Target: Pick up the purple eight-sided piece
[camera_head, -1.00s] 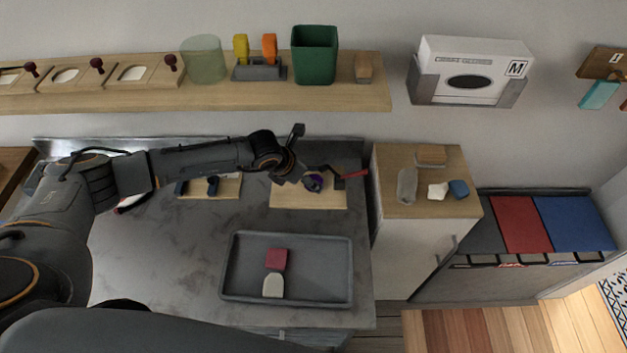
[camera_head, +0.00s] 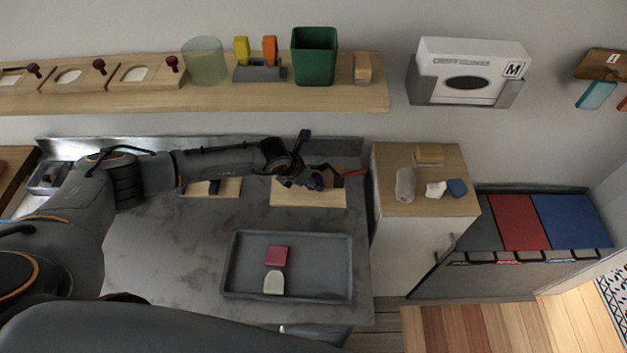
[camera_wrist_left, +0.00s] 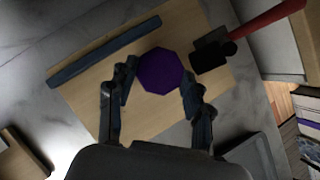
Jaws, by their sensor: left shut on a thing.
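The purple eight-sided piece (camera_head: 317,182) is at the wooden board (camera_head: 290,198) on the back right of the grey worktop. In the left wrist view the piece (camera_wrist_left: 161,71) shows its flat purple face between the two fingers. My left gripper (camera_head: 308,180) is shut on it, one finger on each side; the fingers also show in the left wrist view (camera_wrist_left: 159,76). I cannot tell whether the piece touches the board. My right gripper is not in view.
A red-handled tool (camera_wrist_left: 265,20) with a black head lies close right of the piece. A dark bar (camera_wrist_left: 105,50) lies along the board. A grey tray (camera_head: 338,285) in front holds a dark red square (camera_head: 277,256) and a pale arched piece (camera_head: 273,283). Worktop left of the tray is clear.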

